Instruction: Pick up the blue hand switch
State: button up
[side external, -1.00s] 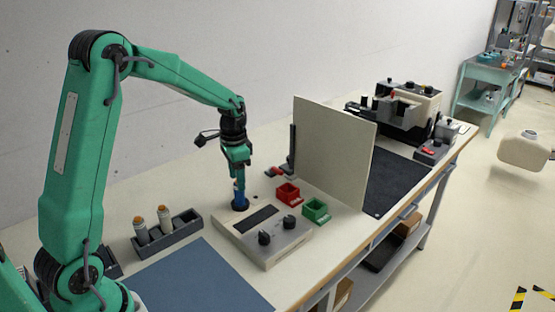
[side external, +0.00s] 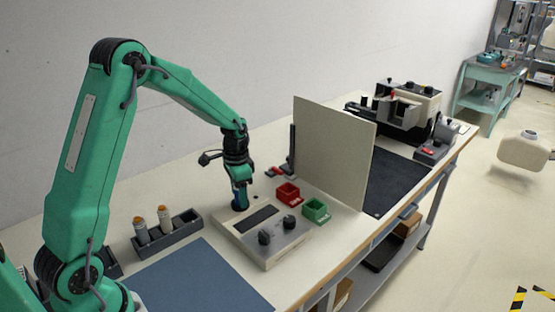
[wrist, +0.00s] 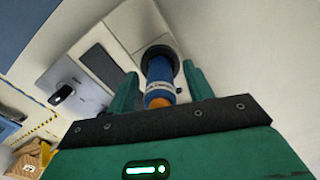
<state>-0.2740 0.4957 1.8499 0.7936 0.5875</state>
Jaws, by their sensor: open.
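The blue hand switch (wrist: 159,72) stands in a round black holder (wrist: 158,52) at the corner of the beige control box. Its orange end points toward the wrist camera. In the side external view a small blue part of the switch (side external: 239,203) shows below my gripper (side external: 239,190). My green gripper (wrist: 160,76) is open in the wrist view, with one finger on each side of the switch. Gaps show between the fingers and the switch. My fingers hide most of the switch in the side external view.
The control box (side external: 284,249) has two black knobs. A red bin (side external: 288,196) and a green bin (side external: 316,212) stand beside it, before an upright beige panel (side external: 335,150). A grey rack (side external: 172,236) with two orange-topped cylinders stands left. A blue mat (side external: 195,278) lies clear in front.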

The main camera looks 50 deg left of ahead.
dwell(0.3)
jog(key=c, duration=1.1)
jog(key=shift+r, duration=0.1)
jog(key=shift+r, duration=0.75)
notch_tip(320, 180, up, 2)
jog(key=shift+r, duration=0.2)
jog(key=s+d+r, duration=0.1)
jog(key=d+r, duration=0.1)
jog(key=d, duration=0.1)
jog(key=s+d+r, duration=0.1)
jog(key=d+r, duration=0.1)
jog(key=d, duration=0.2)
jog(key=s+d+r, duration=0.1)
jog(key=d+r, duration=0.2)
jog(key=d, duration=0.1)
jog(key=shift+d, duration=0.15)
